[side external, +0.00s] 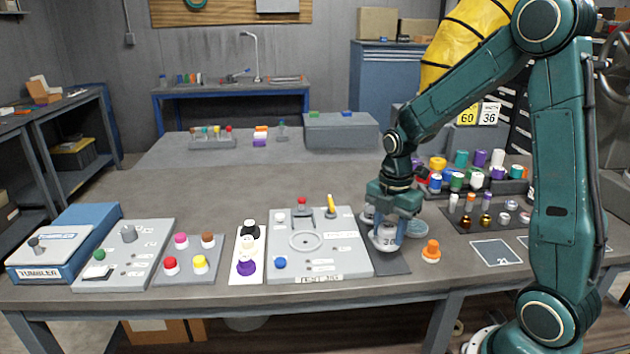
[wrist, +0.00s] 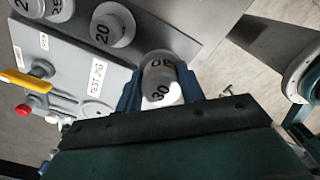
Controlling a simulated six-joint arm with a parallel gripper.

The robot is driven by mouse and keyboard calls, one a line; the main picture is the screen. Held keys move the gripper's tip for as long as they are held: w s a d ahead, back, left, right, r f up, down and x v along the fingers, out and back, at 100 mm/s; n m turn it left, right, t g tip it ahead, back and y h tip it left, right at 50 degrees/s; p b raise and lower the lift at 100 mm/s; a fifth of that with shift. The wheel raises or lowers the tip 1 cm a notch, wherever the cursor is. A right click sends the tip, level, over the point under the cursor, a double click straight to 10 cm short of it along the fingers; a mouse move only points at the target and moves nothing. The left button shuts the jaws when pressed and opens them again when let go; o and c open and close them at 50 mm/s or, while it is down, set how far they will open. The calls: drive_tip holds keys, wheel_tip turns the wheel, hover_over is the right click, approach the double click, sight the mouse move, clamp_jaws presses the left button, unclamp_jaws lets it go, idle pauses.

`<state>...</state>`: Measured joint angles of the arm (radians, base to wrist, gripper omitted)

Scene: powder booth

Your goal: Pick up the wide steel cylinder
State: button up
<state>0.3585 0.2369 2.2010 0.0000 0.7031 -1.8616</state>
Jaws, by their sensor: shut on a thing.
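A grey steel cylinder marked 30 (side external: 386,240) is between the fingers of my gripper (side external: 388,228), at the front of a dark grey plate (side external: 393,266). In the wrist view the same cylinder (wrist: 160,84) sits between the two blue fingers of my gripper (wrist: 161,92), which touch its sides. My gripper is shut on it. I cannot tell whether its base rests on the plate. A cylinder marked 20 (wrist: 108,30) stands apart from it on the plate, and another (wrist: 58,8) is cut off at the frame edge.
A grey test jig panel (side external: 345,262) with a yellow lever lies just left of the plate. An orange knob-shaped piece (side external: 431,250) stands close on the right. A dark tray of colored jars (side external: 437,182) is behind right.

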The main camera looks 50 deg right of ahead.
sight(389, 226)
wheel_tip(389, 226, up, 16)
drive_tip(key=shift+f, duration=0.15)
drive_tip(key=shift+w+f, duration=0.1)
idle(0.7)
drive_tip(key=w+a+f+n, duration=0.1)
drive_tip(key=w+a+f, duration=0.3)
drive_tip(key=w, duration=0.4)
drive_tip(key=w+a+f+n, duration=0.2)
drive_tip(key=w+a+f, duration=0.2)
drive_tip(key=w+f, duration=0.3)
drive_tip(key=shift+w, duration=1)
drive_tip(key=shift+f, duration=0.25)
drive_tip(key=shift+f, duration=2.8)
drive_tip(key=shift+f, duration=0.65)
